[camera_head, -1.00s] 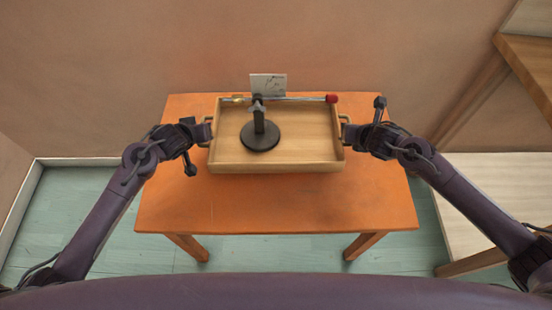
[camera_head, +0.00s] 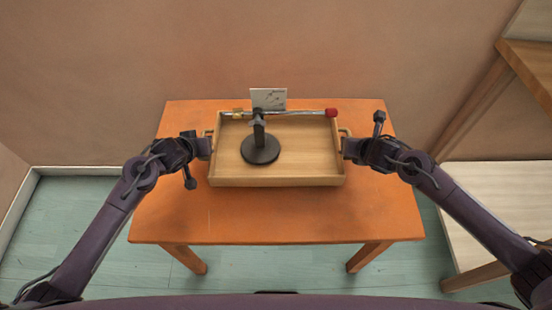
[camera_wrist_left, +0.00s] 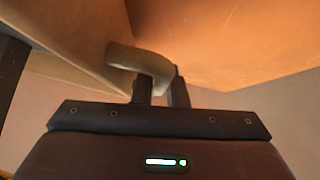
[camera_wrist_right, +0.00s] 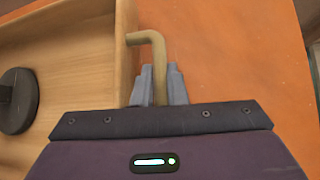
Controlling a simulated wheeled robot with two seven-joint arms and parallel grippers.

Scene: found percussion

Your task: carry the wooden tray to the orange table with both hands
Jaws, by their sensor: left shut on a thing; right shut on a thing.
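The wooden tray (camera_head: 227,182) is over the middle and back of the orange table (camera_head: 275,220), looking roughly level. I cannot tell whether its underside touches the tabletop. My left gripper (camera_head: 207,146) is shut on the tray's left handle, which shows curved in the left wrist view (camera_wrist_left: 138,58). My right gripper (camera_head: 346,147) is shut on the right handle, clear in the right wrist view (camera_wrist_right: 156,48). On the tray a black stand (camera_head: 260,150) with a round base is upright. A thin rod with a red end (camera_head: 331,112) crosses near its top.
A white card (camera_head: 268,98) shows behind the rod, with a small brass-coloured piece (camera_head: 237,113) at left. A wall (camera_head: 270,50) rises close behind the table. Pale wooden furniture (camera_head: 495,205) stands at the right. The tabletop's front is clear.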

